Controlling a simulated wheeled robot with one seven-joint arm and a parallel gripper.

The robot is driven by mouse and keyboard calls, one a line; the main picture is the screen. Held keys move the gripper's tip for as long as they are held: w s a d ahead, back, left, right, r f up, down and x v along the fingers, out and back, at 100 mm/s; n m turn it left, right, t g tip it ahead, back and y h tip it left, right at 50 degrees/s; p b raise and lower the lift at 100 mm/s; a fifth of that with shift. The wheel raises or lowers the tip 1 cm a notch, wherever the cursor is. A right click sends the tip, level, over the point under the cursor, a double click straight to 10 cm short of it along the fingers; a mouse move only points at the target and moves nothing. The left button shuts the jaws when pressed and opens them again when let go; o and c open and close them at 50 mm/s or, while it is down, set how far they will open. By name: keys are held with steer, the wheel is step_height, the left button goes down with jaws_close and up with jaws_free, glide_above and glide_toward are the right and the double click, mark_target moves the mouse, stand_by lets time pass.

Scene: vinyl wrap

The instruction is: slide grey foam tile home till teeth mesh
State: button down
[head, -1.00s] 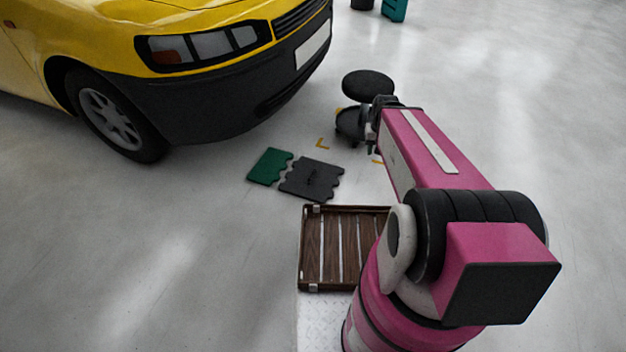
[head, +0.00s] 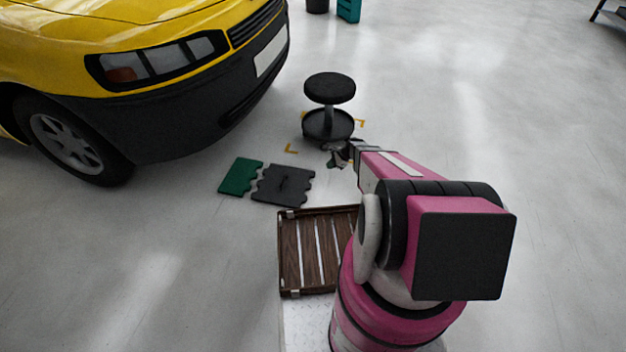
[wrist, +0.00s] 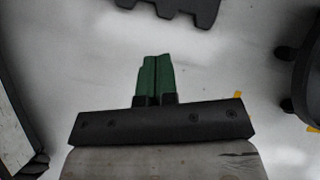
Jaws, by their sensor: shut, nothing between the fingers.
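Part of the grey tile (wrist: 180,6) shows at the top of that view, ahead of the fingertips.
A black round stool (head: 329,88) stands just beyond my gripper, near yellow floor marks (head: 291,150). A slatted wooden crate (head: 283,255) sits in front of the grey tile. A yellow car (head: 130,80) fills the left. Open floor lies to the right.

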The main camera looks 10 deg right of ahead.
mark_target(302, 178)
steer(key=w+f+m, duration=0.1)
steer(key=f, duration=0.3)
steer(key=w+d+f+m+t, duration=0.1)
steer(key=w+f+m, duration=0.1)
steer(key=f, duration=0.2)
steer(key=w+d+f+m+y, duration=0.1)
steer(key=f+m, duration=0.1)
steer(key=f, duration=0.1)
steer(key=shift+w+f, duration=0.4)
steer(key=x, duration=0.9)
steer(key=shift+w+a+f, duration=0.1)
steer(key=shift+w+f, duration=0.1)
steer(key=a, duration=0.1)
steer(key=w+a, duration=0.1)
steer(key=a, duration=0.1)
steer(key=shift+r, duration=0.1)
steer(key=shift+w+a, duration=0.15)
steer(key=shift+a, duration=0.25)
steer(key=shift+w+a, duration=0.3)
steer(key=shift+a, duration=0.55)
steer(key=shift+w+a, duration=0.35)
steer(key=shift+a, duration=0.5)
steer(key=shift+w+a, duration=0.3)
steer(key=shift+a, duration=0.55)
